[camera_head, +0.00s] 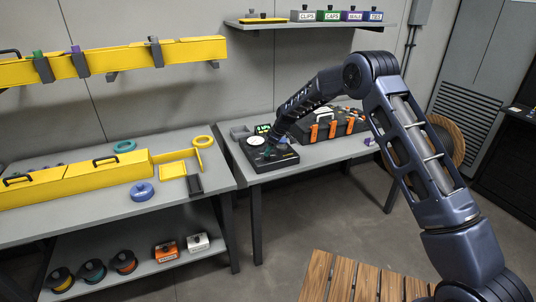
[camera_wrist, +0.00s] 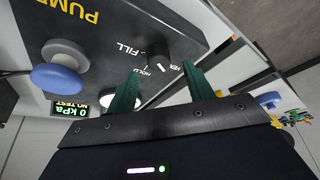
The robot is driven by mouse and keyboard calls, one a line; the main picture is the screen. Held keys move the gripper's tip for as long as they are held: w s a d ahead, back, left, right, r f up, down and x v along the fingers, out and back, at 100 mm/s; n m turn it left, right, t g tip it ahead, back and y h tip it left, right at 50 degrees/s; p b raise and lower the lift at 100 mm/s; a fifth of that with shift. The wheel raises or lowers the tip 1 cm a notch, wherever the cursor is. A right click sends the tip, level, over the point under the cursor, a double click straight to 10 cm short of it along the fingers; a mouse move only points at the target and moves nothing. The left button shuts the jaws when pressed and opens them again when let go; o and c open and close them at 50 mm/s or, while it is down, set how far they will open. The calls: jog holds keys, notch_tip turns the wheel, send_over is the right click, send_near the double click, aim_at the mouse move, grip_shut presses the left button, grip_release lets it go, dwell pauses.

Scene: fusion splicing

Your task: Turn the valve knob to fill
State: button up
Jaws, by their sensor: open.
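The black valve knob (camera_wrist: 160,49) stands on the dark pump panel (camera_wrist: 110,32) in the wrist view. Labels FILL, HOLD and another partly hidden one surround it. A short white mark shows on the knob's lower side, near the HOLD label; its exact setting is hard to tell. My gripper (camera_wrist: 159,75) is open, with its green fingers just below the knob in the picture, one toward each side; I cannot tell whether they touch it. In the head view the pump box (camera_head: 264,158) sits on the right bench, with my gripper (camera_head: 268,152) low over it, hiding the knob.
A blue-and-white round knob (camera_wrist: 60,72) and a green display (camera_wrist: 70,109) reading 0 kPa, NO TEST are on the pump side. A black case with orange latches (camera_head: 330,126) stands right of the pump box. The yellow-railed bench (camera_head: 85,225) is at left.

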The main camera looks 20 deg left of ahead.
jog(key=shift+x, duration=1.7)
jog(key=shift+c, duration=0.4)
jog(key=c, duration=0.9)
